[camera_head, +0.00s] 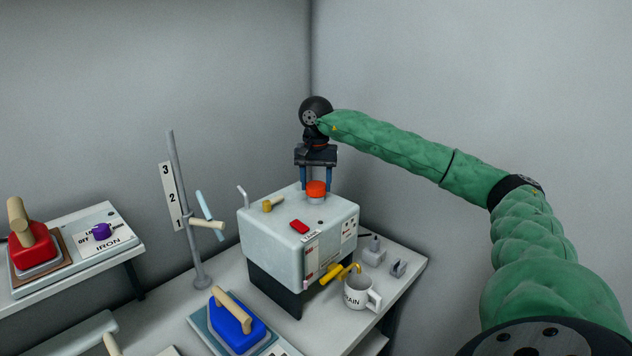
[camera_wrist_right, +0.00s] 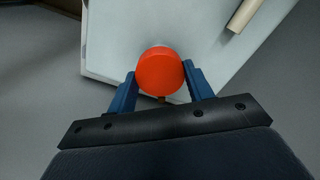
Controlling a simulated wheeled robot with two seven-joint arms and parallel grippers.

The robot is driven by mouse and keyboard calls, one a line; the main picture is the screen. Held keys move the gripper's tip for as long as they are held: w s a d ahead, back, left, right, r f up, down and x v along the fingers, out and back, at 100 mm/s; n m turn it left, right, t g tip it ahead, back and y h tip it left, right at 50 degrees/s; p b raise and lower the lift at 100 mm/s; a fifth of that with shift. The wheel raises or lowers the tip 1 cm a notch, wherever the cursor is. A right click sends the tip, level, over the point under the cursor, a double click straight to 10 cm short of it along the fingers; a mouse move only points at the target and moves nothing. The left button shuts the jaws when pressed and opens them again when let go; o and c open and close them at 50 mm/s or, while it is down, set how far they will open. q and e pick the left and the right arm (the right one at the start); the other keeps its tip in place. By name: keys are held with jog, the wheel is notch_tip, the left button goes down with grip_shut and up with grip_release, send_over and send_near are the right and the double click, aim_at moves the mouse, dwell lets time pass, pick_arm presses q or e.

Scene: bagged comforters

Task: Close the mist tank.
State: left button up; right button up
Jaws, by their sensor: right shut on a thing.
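The mist tank is a pale box (camera_head: 270,220) on a dark stand on the table. A round orange-red cap (camera_head: 316,188) sits at the back of its top, on a pale neck. My right gripper (camera_head: 316,186) comes down from above, its blue fingers on either side of the cap. In the right wrist view the cap (camera_wrist_right: 160,70) lies between the fingertips (camera_wrist_right: 160,85), and the gripper is shut on it. Whether the cap is fully seated cannot be told. My left gripper is not in view.
A yellow tap (camera_head: 345,271) sticks out in front above a DRAIN mug (camera_head: 358,293). A numbered post (camera_head: 180,210), a blue iron (camera_head: 234,320) and a red iron (camera_head: 32,248) stand left.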

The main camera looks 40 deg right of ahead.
dwell(0.3)
jog(key=m, duration=0.3)
jog(key=shift+m, duration=1.1)
jog(key=shift+m, duration=1.1)
jog(key=m, duration=0.3)
